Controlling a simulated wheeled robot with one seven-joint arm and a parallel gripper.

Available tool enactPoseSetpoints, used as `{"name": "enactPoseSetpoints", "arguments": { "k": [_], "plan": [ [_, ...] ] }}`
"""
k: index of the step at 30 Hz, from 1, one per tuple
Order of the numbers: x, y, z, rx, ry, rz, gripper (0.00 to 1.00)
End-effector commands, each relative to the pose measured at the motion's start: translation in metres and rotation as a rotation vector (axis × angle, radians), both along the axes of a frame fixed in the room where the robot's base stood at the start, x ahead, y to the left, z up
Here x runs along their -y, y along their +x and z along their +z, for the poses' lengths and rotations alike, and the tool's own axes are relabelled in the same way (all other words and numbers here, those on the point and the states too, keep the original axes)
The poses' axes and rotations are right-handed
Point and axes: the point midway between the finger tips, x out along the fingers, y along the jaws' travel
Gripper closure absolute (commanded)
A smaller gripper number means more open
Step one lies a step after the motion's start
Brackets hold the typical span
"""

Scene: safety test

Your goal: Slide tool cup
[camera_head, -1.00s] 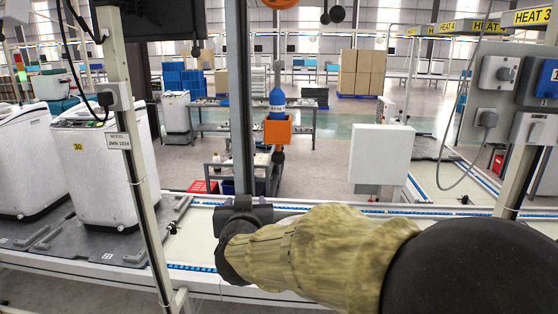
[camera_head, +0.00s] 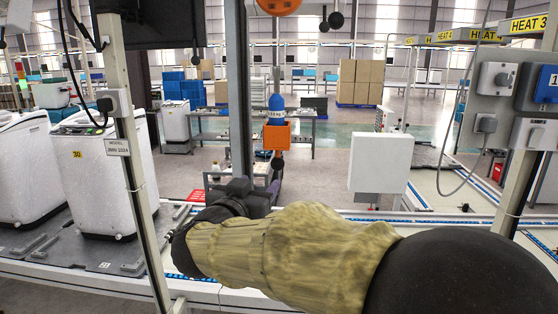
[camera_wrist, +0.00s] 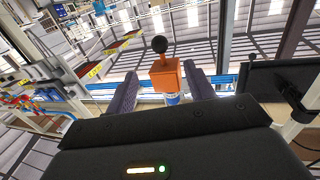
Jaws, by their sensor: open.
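The tool cup appears to be the orange block-shaped holder (camera_head: 277,135), hanging beyond the conveyor in the centre of the head view. A blue bottle-shaped tool body (camera_head: 276,107) rises from its top, and a dark ball-like end shows below it. My gripper (camera_head: 250,188) is below and slightly left of the cup in the head view; its fingers are hard to make out there. In the wrist view the two dark fingers are apart, and the orange cup (camera_wrist: 165,80) with its black ball (camera_wrist: 159,45) appears between them. The depth gap is unclear, and no contact shows.
A grey vertical post (camera_head: 239,90) stands just left of the cup. A white box (camera_head: 380,160) is to the right. White washing machines (camera_head: 97,175) stand at left behind a slanted frame post (camera_head: 137,160). Switch boxes (camera_head: 497,75) are at far right.

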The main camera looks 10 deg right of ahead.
Motion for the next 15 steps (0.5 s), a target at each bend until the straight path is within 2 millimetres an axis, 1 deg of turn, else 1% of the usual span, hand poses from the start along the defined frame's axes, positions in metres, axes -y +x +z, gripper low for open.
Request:
{"name": "enactPoseSetpoints", "arguments": {
  "k": [1,6,15],
  "plan": [
    [0.005,0.008,0.001,-0.002,0.0,-0.004,0.46],
    [0.022,0.033,0.002,-0.002,0.0,-0.006,0.46],
    [0.046,0.079,0.002,-0.002,0.001,-0.001,0.46]
  ]
}}
